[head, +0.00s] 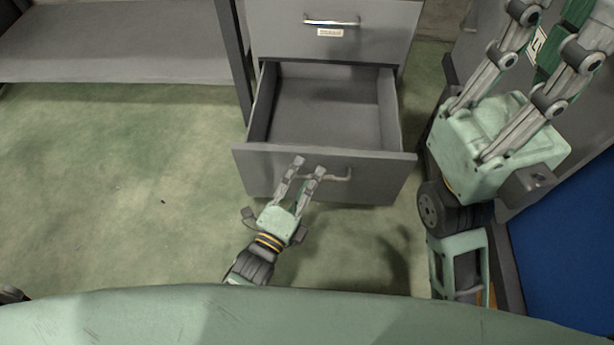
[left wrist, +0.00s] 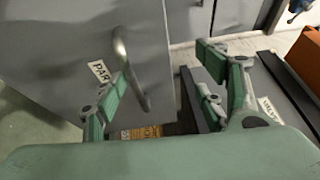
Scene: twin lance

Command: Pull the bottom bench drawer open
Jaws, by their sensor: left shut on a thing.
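The bottom bench drawer (head: 398,168) is grey and stands pulled out, with its empty inside in view. My left gripper (head: 308,167) is at the drawer front and shut on its bar handle (head: 340,175). In the left wrist view the curved metal handle (left wrist: 130,68) shows on the grey front beside a gripper finger. My right gripper (head: 515,85) is large at the right of the head view, its fingers pointing up, apart from the drawer. Its fingertips are cut off by the frame edge.
A shut upper drawer (head: 370,42) with a handle and label is above. A grey shelf (head: 120,45) stands at the left. A blue panel (head: 570,250) is at the lower right. Green floor (head: 110,180) lies clear left of the drawer.

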